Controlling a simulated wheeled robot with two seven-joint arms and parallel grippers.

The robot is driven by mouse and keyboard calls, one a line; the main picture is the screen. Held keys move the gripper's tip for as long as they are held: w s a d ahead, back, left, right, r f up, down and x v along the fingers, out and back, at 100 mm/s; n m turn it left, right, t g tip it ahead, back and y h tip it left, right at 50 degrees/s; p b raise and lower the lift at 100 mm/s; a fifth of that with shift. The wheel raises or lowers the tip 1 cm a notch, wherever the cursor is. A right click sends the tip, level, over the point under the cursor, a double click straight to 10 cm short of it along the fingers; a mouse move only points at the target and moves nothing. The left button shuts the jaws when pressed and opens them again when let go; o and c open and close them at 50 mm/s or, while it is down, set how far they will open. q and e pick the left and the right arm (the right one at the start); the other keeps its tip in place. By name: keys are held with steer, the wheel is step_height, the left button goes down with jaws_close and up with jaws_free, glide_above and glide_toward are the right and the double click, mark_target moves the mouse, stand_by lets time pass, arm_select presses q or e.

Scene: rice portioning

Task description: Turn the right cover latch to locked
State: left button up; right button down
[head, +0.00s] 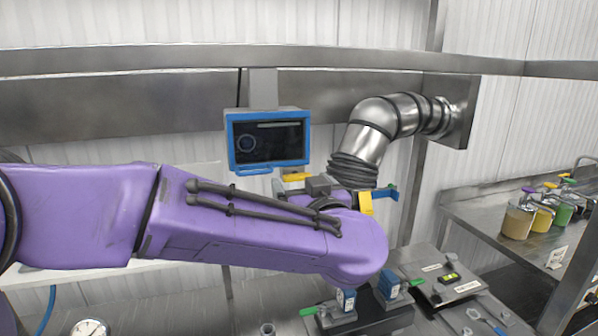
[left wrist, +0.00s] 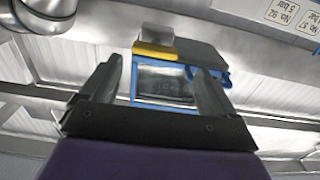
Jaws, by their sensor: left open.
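My left arm crosses the head view from the left, and its wrist hides most of the machine part behind it. My left gripper (left wrist: 158,72) is open in the left wrist view, with nothing between its fingers. A yellow piece (left wrist: 155,50) with a pale grey block and a dark grey housing (left wrist: 203,56) shows beyond the fingertips. In the head view, one yellow piece (head: 366,203) stands right of a dark grey block (head: 319,185), and another yellow piece (head: 297,177) lies to its left. I cannot tell for sure which is the right cover latch, or its position. My right gripper is out of view.
A blue-framed screen (head: 267,141) hangs at the back, beside a bent metal duct (head: 372,134). Two blue-and-white blocks (head: 345,299) with green handles stand below my wrist. A side table (head: 478,205) at the right holds several coloured containers.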

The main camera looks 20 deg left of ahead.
mark_target(299, 179)
arm_select(q)
steer(key=w, duration=0.2)
steer(key=w+a, duration=0.1)
steer(key=shift+w+a+f, duration=0.1)
steer(key=shift+w+f, duration=0.1)
steer(key=shift+f, duration=0.15)
steer(key=shift+s+r, duration=0.1)
steer(key=shift+s, duration=0.2)
steer(key=c, duration=1.1)
steer(key=shift+o, duration=0.2)
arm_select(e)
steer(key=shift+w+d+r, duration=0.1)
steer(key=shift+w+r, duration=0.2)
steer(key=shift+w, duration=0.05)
